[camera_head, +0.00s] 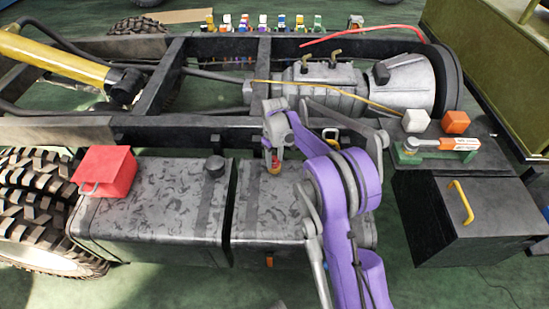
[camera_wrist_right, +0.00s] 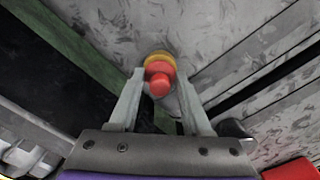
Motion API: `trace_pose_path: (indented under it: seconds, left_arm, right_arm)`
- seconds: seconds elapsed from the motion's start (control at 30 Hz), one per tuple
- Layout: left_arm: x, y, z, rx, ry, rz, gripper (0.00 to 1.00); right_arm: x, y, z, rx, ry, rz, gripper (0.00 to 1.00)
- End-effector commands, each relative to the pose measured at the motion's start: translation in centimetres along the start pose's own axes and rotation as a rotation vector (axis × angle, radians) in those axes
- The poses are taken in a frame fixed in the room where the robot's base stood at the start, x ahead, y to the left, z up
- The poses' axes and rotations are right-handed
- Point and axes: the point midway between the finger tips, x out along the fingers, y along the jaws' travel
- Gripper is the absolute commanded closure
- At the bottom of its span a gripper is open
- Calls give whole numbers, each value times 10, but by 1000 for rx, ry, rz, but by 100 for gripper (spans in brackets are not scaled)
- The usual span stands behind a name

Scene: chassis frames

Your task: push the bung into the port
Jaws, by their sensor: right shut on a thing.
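My right gripper (camera_head: 274,158) is above the right-hand grey tank (camera_head: 258,215), its fingers pointing down. It is shut on the red bung (camera_wrist_right: 160,80), which shows between the two fingertips (camera_wrist_right: 160,90) in the right wrist view. A yellow ring (camera_wrist_right: 157,58) sits at the bung's far end, close to the mottled tank top. I cannot tell whether this ring belongs to the bung or to the port's rim. The port's opening is hidden behind the bung. In the head view the bung (camera_head: 275,168) is small and partly covered by the fingers. My left gripper is not in view.
A red box (camera_head: 104,171) and a black cap (camera_head: 214,166) are on the left-hand tank. The dark chassis rail (camera_head: 215,128) runs just behind the tanks. A black box (camera_head: 478,217) with a yellow handle stands at right. White and orange cubes lie behind it.

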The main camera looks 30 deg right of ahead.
Motion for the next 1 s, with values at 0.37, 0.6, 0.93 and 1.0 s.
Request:
trace_pose_path:
  seconds: [0.37, 0.6, 0.93, 1.0]
  left_arm:
    - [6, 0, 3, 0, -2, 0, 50]
    - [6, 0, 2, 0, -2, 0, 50]
    - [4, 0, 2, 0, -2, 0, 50]
    - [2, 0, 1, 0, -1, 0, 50]
  right_arm:
    - [10, 0, 0, 0, 0, 0, 50]
    - [9, 0, 0, 0, 0, 0, 17]
    - [2, 0, 0, 0, 0, 0, 17]
    - [-8, 0, 0, 0, 0, 0, 17]
